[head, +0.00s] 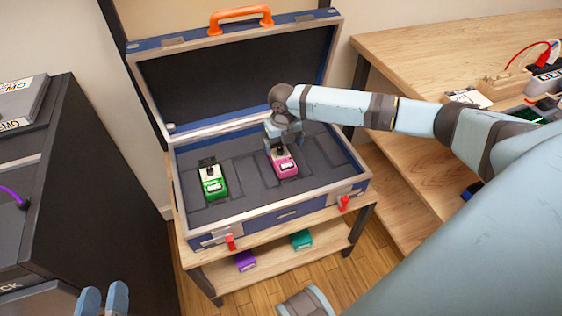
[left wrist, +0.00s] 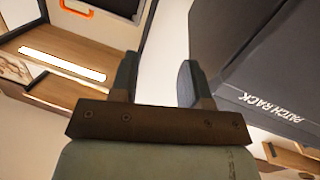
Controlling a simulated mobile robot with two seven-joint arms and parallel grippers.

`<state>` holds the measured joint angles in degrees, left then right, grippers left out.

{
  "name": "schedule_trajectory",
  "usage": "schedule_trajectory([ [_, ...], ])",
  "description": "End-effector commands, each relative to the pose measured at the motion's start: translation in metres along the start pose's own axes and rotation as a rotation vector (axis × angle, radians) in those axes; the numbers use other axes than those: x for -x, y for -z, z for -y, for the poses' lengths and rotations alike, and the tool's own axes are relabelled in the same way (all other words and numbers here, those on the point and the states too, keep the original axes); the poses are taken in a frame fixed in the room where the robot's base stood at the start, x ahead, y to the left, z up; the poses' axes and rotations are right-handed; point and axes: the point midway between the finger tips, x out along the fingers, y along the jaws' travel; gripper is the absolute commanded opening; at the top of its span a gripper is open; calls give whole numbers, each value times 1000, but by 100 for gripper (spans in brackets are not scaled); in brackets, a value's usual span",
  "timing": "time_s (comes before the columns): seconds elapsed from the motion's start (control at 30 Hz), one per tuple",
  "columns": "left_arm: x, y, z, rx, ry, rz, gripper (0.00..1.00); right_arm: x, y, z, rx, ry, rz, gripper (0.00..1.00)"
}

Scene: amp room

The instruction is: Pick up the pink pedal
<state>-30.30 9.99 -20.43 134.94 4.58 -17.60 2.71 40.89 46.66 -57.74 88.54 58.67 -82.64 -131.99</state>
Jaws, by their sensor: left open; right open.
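The pink pedal (head: 286,165) sits in the grey inlay of an open blue case (head: 262,213), right of the middle. My right gripper (head: 281,145) is open and comes down over the far end of the pink pedal, hiding part of it. I cannot tell whether its fingers touch the pedal. My left gripper (head: 103,300) is at the bottom left of the head view, away from the case. In the left wrist view its two fingers (left wrist: 157,80) are apart with nothing between them.
A green pedal (head: 213,186) lies in the case's left part. The case stands on a wooden stand with a purple pedal (head: 245,261) and a teal pedal (head: 301,240) on its lower shelf. A dark rack (head: 75,190) is at left, a wooden desk (head: 440,50) at right.

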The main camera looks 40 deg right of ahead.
Motion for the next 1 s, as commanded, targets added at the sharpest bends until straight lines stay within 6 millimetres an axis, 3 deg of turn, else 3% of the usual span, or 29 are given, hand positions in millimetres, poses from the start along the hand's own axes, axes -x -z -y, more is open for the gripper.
schedule_trajectory([
  [0.3,-2,32,-17,26,-69,-182,43,-46,2,-4,0,1,0,94],
  [0.63,-1,40,-20,32,-80,-212,43,-51,2,-4,0,0,1,94],
  [0.93,-1,40,-20,31,-79,-211,43,-51,2,-4,0,0,1,27],
  [1.0,-1,40,-20,31,-79,-210,43,-50,2,-4,0,-1,2,26],
])
